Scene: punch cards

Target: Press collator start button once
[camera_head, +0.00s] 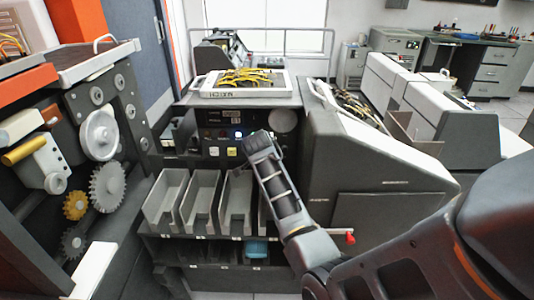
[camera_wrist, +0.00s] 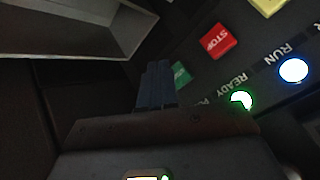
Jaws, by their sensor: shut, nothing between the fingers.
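The collator's dark control panel (camera_head: 222,138) faces me in the head view. In the wrist view a green button (camera_wrist: 180,73) is partly hidden behind the fingers; its label is not readable. A red STOP button (camera_wrist: 212,42) sits beside it, with a yellow button (camera_wrist: 267,5) at the top edge. My gripper (camera_wrist: 156,68) is shut and empty, its tips right by the green button; I cannot tell whether they touch. In the head view my gripper (camera_head: 253,141) is at the panel's right part and hides what lies behind it.
The READY lamp (camera_wrist: 240,100) glows green and the RUN lamp (camera_wrist: 293,70) glows bluish white. Grey card bins (camera_head: 202,203) stand below the panel. A tray of yellow cables (camera_head: 248,82) lies on top. A sloped dark housing (camera_head: 370,155) stands right of my arm.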

